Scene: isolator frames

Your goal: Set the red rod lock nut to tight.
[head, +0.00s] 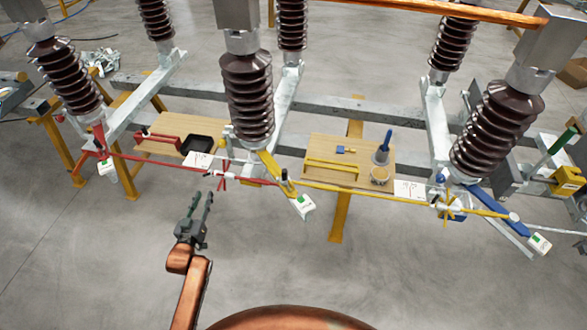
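The red rod (160,162) runs from the left insulator toward the middle one, in front of the frame. A red spoked piece (223,178), which looks like its lock nut, sits on the rod near a white fitting. Whether it is tight or loose is too small to tell. My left gripper (201,194) is just below and left of the spoked piece in the picture. Its two dark fingers point up toward the rod, apart, with nothing between them. It does not appear to touch the rod. My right gripper is not in view.
A wooden board (166,121) with red tools and a black tray (196,146) lies behind the red rod. Another board (317,150) holds yellow and blue tools. A yellow rod (370,193) with a yellow spoked piece (446,207) is at right. The near floor is clear.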

